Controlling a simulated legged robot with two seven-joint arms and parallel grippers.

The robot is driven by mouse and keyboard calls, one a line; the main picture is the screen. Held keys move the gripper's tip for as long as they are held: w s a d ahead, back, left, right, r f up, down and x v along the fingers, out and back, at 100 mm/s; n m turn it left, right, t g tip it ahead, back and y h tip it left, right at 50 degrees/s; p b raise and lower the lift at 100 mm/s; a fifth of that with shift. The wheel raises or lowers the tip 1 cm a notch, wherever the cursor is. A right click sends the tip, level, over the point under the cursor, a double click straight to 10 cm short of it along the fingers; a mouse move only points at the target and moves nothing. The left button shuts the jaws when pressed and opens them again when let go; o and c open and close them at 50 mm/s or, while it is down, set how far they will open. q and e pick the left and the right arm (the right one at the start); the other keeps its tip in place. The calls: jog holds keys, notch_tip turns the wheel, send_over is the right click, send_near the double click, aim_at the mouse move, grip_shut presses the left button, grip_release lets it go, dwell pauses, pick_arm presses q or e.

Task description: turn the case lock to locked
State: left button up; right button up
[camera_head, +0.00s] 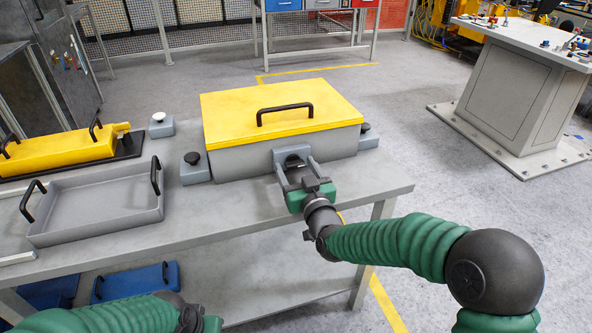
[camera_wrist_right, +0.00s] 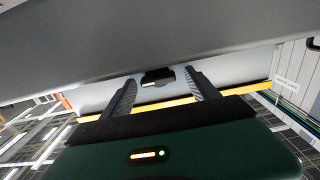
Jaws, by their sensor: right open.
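The case (camera_head: 250,160) is a grey box with a closed yellow lid (camera_head: 280,105) and a black handle on top. It stands on the grey table. Its small dark lock (camera_wrist_right: 158,77) is on the front wall, partly hidden by my gripper in the head view. My right gripper (camera_head: 296,162) is open at the front of the case, with the lock between its fingers. In the right wrist view the fingers (camera_wrist_right: 162,84) stand either side of the lock, apart from it. Whether the lock is turned is too small to tell. My left arm shows at the bottom left, its fingers hidden.
A grey open tray (camera_head: 95,205) with black handles lies left of the case. Yellow parts (camera_head: 60,152) sit behind it. Black-knobbed grey blocks (camera_head: 194,168) flank the case. Blue bins (camera_head: 140,281) are on the shelf below. The table's front right is clear.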

jog(key=shift+w, duration=0.2)
jog(key=shift+d, duration=0.1)
jog(key=shift+c, duration=0.6)
jog(key=c, duration=1.2)
jog(key=n, duration=0.1)
jog(key=n+b, duration=0.1)
jog(key=n, duration=0.1)
jog(key=shift+a+n, duration=0.2)
jog(key=shift+n, duration=0.1)
jog(key=shift+c, duration=0.2)
jog(key=shift+n, duration=1.1)
jog(key=o, duration=1.4)
jog(key=shift+c, duration=0.2)
